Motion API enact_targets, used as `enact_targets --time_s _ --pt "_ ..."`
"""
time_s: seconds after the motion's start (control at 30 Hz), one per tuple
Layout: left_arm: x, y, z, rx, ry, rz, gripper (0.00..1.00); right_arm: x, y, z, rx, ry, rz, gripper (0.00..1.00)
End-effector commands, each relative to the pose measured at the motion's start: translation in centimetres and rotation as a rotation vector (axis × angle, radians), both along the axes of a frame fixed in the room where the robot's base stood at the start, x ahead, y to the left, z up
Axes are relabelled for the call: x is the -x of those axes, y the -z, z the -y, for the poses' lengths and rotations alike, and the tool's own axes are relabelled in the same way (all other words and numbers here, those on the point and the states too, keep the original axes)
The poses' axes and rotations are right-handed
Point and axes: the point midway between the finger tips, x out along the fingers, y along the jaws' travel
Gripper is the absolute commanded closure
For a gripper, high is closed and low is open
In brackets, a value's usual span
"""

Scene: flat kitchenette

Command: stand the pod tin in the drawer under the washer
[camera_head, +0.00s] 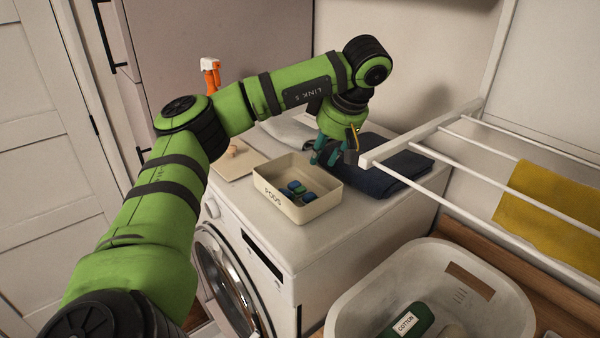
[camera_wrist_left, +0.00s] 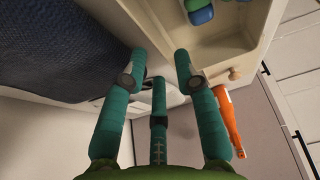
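The pod tin (camera_head: 318,209) is an open cream box lettered PODS, with several blue and green pods inside. It stands upright on top of the white washer (camera_head: 335,232). My left gripper (camera_head: 325,160) has teal fingers and is at the tin's far right rim. In the left wrist view the fingers (camera_wrist_left: 161,55) are spread with a gap, and the tin (camera_wrist_left: 225,45) is at the upper right, close to one fingertip. I cannot tell whether they touch. The drawer under the washer is not in view. My right gripper is not in view.
A folded dark blue cloth (camera_head: 385,170) lies behind the tin. A white drying rack (camera_head: 440,155) with a yellow cloth (camera_head: 550,208) juts in at right. A white laundry basket (camera_head: 365,295) stands at front right. An orange spray bottle (camera_head: 209,75) is behind my left arm.

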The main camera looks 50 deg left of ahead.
Motion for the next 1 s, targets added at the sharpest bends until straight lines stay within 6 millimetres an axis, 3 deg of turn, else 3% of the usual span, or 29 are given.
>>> enact_targets --time_s 0.1,0.2,0.33,0.53,0.77,0.83,0.87,1.0 --pt "0.1 0.9 -0.3 0.0 0.001 -0.003 0.7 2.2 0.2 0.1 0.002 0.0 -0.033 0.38" --pt "0.3 2.0 -0.7 0.0 0.0 -0.004 0.7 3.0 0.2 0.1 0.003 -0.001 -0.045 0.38" --pt "0.5 3.4 -1.3 0.001 0.0 -0.003 0.7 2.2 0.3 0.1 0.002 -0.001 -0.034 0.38" --pt "0.4 5.0 -2.0 0.0 0.001 0.0 0.7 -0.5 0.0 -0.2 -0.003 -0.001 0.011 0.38" --pt "0.3 5.1 -2.0 -0.001 0.001 0.001 0.7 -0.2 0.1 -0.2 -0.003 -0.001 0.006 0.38" --pt "0.3 5.1 -2.0 -0.001 0.001 0.001 0.94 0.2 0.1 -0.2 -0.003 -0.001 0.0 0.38" --pt "0.3 5.1 -2.0 -0.001 0.001 0.001 1.0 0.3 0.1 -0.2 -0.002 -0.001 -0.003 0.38" --pt "0.3 5.0 -2.0 -0.001 0.001 0.001 1.0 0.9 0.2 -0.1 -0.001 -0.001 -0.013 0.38"
